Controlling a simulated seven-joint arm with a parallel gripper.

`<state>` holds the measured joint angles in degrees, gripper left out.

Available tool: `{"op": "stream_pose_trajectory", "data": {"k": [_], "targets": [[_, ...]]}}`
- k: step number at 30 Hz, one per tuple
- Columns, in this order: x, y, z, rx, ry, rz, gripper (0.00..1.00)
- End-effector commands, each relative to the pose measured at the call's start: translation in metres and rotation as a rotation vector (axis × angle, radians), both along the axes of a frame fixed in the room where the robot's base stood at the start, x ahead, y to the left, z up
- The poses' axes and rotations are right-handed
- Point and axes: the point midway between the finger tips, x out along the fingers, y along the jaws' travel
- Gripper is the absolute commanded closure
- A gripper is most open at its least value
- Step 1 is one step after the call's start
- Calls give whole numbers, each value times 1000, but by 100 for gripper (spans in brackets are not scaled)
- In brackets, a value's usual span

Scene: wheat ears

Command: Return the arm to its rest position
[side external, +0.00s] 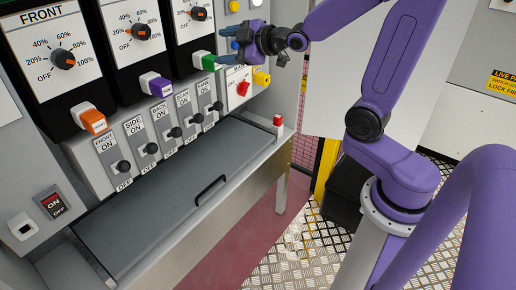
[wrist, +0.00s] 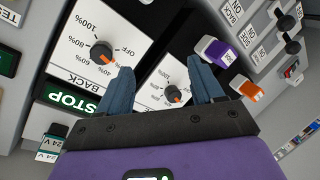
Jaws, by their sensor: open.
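My gripper (side external: 228,47) is at the upper middle of the side external view, on the end of my raised purple arm. It is in front of the upper right part of the control panel (side external: 120,85), close to a green button (side external: 208,62). In the wrist view its two blue fingers (wrist: 162,82) are spread apart, with nothing between them. Behind them appear a dial labelled BACK (wrist: 101,52) and another dial (wrist: 173,94), both upside down. I cannot tell whether a finger touches the panel.
Orange (side external: 92,121) and purple (side external: 161,87) buttons stick out below the dials, above a row of toggle switches (side external: 149,149). A red rotary switch (side external: 242,88) is below my gripper. A grey cover with a black handle (side external: 211,189) slopes below.

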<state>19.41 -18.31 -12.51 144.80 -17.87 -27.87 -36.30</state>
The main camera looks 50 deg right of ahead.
Motion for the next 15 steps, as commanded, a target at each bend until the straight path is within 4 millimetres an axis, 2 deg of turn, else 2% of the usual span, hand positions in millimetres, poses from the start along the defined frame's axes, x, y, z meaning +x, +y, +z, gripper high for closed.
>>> {"op": "stream_pose_trajectory", "data": {"k": [8,15], "targets": [[-38,50,-43,91,287,83,33],[-91,83,-76,116,544,131,33]]}}
